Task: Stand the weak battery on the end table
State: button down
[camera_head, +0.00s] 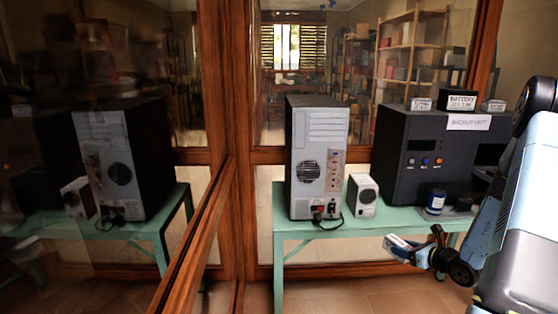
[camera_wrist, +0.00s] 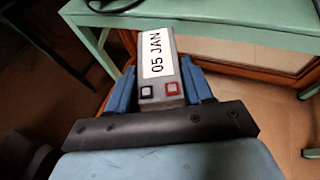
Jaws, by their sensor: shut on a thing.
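My gripper (camera_head: 415,250) is shut on a grey box-shaped battery (camera_head: 398,244), held in the air in front of and below the green table's top. In the wrist view the battery (camera_wrist: 157,62) sits between my blue fingers (camera_wrist: 160,88). It has a white label reading "05 JAN" and a black and a red square terminal at its near end. No mark calling it weak is visible. The green table (camera_head: 300,229) stands against the glass; I cannot tell whether it is the end table. Its edge (camera_wrist: 215,22) also crosses the top of the wrist view.
Wood-framed glass (camera_head: 190,250) is at left.

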jog(key=w+a+f, duration=0.3)
jog(key=w+a, duration=0.1)
jog(key=a, duration=0.5)
jog(key=w+a+f, duration=0.2)
jog(key=w+a, duration=0.2)
jog(key=a, duration=0.4)
jog(key=w+r+m+h, duration=0.2)
jog(key=w+r, duration=0.1)
jog(key=r, duration=1.1)
jog(key=shift+a+r+t, duration=0.3)
